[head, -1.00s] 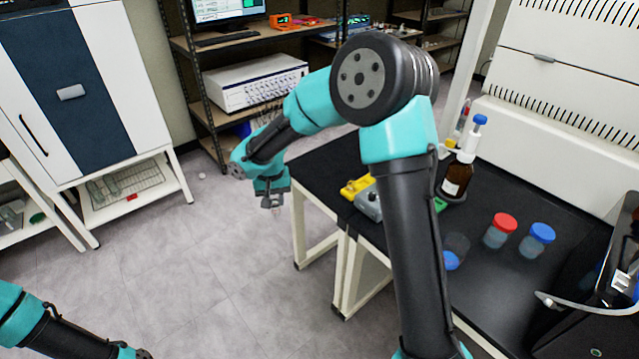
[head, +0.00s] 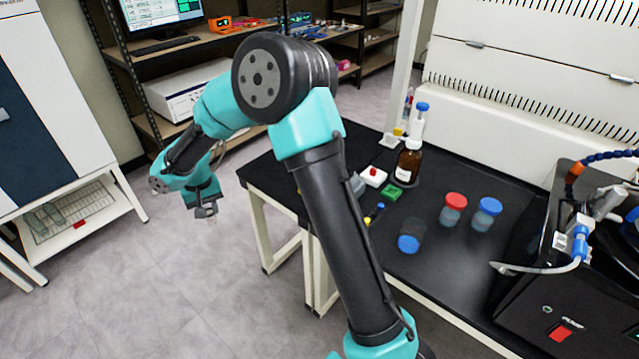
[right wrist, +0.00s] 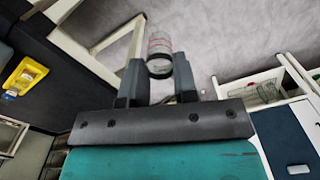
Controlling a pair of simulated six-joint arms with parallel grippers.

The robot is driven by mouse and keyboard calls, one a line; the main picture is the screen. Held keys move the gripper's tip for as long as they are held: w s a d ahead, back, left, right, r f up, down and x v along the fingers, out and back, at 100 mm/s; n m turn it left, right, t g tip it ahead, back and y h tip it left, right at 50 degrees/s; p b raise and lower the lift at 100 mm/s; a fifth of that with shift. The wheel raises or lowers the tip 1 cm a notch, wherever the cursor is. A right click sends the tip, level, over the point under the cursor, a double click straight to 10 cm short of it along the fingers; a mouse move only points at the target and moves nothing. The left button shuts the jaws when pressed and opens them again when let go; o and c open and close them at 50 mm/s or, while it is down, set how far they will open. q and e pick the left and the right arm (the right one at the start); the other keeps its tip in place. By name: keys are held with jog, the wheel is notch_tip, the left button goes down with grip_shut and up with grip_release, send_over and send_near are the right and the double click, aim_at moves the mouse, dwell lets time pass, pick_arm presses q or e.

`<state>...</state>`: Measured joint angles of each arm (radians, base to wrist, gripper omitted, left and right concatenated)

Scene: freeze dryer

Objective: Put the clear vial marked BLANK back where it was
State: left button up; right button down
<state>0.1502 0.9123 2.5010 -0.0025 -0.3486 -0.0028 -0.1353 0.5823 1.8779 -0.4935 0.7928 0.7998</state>
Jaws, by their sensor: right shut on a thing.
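My right gripper (head: 206,212) hangs over the open floor to the left of the black bench (head: 450,255). In the right wrist view, my right gripper (right wrist: 160,82) is shut on a clear vial (right wrist: 159,50), which sticks out past the fingertips. The vial is see-through, with faint reddish and green lines; no BLANK mark can be read. In the head view the vial is too small and faint to make out well. My left gripper is in neither current view.
A yellow holder (right wrist: 25,76) shows in the wrist view.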

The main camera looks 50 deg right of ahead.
jog(key=s+d+r+n, duration=0.1)
jog(key=s+d, duration=0.2)
jog(key=d, duration=3.8)
jog(key=shift+s+d+r, duration=0.15)
jog(key=shift+s+d, duration=0.05)
notch_tip(320, 180, down, 6)
jog(key=shift+f, duration=2)
jog(key=shift+f, duration=0.15)
